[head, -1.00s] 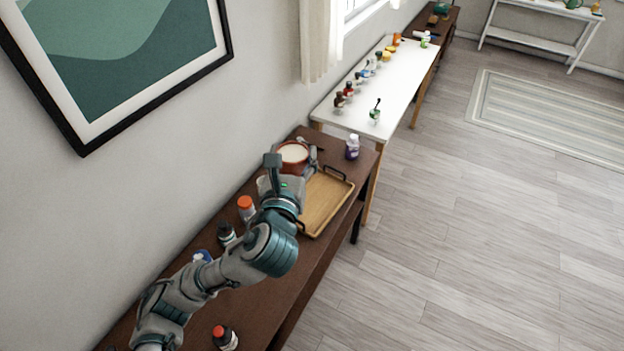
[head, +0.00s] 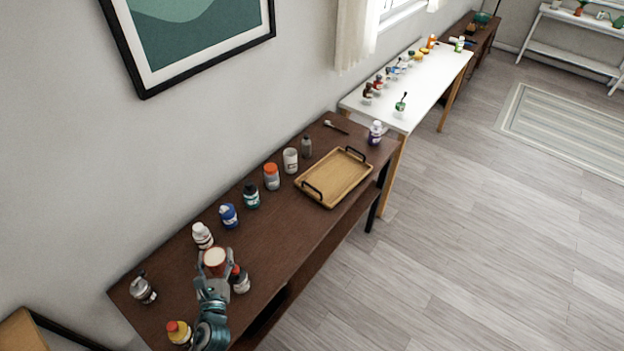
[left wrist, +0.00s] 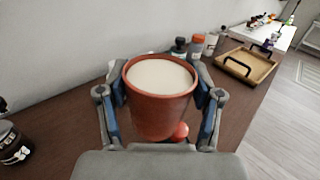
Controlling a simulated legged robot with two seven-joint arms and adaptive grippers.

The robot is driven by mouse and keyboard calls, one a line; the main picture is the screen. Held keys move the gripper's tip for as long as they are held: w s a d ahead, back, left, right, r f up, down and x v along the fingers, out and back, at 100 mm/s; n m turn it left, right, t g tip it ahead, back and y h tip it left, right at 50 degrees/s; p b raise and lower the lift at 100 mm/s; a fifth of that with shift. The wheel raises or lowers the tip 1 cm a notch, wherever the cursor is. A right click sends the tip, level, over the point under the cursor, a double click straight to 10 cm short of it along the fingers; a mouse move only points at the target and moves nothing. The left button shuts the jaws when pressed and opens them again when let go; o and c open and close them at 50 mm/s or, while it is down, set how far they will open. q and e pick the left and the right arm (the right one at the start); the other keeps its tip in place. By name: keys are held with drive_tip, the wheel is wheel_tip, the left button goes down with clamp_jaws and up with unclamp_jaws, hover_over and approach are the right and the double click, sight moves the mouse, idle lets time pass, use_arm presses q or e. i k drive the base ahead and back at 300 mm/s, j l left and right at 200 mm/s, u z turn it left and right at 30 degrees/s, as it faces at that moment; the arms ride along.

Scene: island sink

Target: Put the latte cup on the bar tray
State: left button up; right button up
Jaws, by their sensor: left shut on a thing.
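The latte cup (head: 215,262) is a reddish-brown cup filled with a pale, creamy drink. My left gripper (head: 214,278) is shut on it over the near part of the brown table. In the left wrist view the latte cup (left wrist: 160,105) is upright between the two fingers of the left gripper (left wrist: 160,110). The bar tray (head: 336,178) is a wooden tray with two black handles, lying empty at the far end of the same table. It also shows at the upper right of the left wrist view (left wrist: 247,66). My right gripper is not in view.
A row of bottles, including a blue one (head: 229,215) and an orange-capped one (head: 271,177), stands along the wall side. A red-capped bottle (head: 240,280) is close beside the cup. A purple bottle (head: 375,133) stands beyond the tray. The table between cup and tray is mostly clear.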

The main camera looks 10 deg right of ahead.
sight(350, 172)
drive_tip(key=i+l, duration=0.15)
drive_tip(key=l, duration=0.35)
drive_tip(key=i+l+u, duration=0.1)
drive_tip(key=l, duration=0.35)
drive_tip(key=i+l, duration=0.15)
drive_tip(key=l, duration=0.35)
drive_tip(key=i+l+u, duration=0.1)
drive_tip(key=l, duration=0.4)
drive_tip(key=i+l, duration=0.1)
drive_tip(key=l, duration=0.35)
drive_tip(key=u, duration=0.05)
